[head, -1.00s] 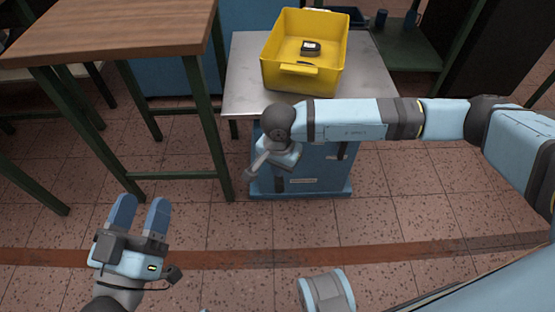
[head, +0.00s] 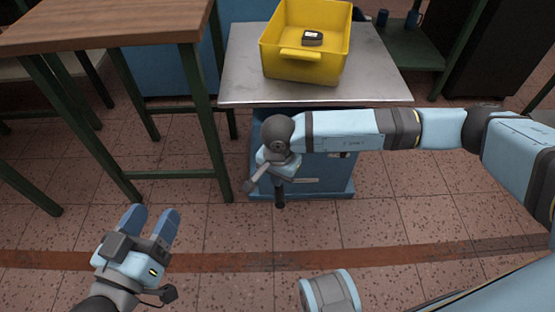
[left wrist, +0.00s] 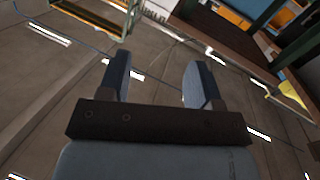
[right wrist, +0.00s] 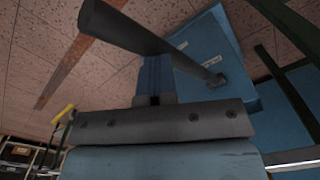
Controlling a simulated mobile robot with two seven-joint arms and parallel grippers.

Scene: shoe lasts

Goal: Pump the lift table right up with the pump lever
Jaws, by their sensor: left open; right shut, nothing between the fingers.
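The lift table has a grey metal top (head: 240,75) and a blue base (head: 325,180). My right arm crosses in front and hides part of the base. The pump lever (head: 256,178) shows as a grey bar beside my right gripper (head: 278,165). In the right wrist view the lever's dark bar (right wrist: 125,28) crosses over the shut blue fingers (right wrist: 155,75), and a thinner rod runs to the base. The fingers are at the bar, not around it; I cannot tell whether they touch. My left gripper (head: 152,222) is open and empty above the floor, left of the table.
A yellow crate (head: 300,70) with a small dark object (head: 312,37) stands on the table top. A wooden bench (head: 110,25) with green legs stands at the left. A green shelf (head: 410,45) with mugs is at the back right. The front floor is clear.

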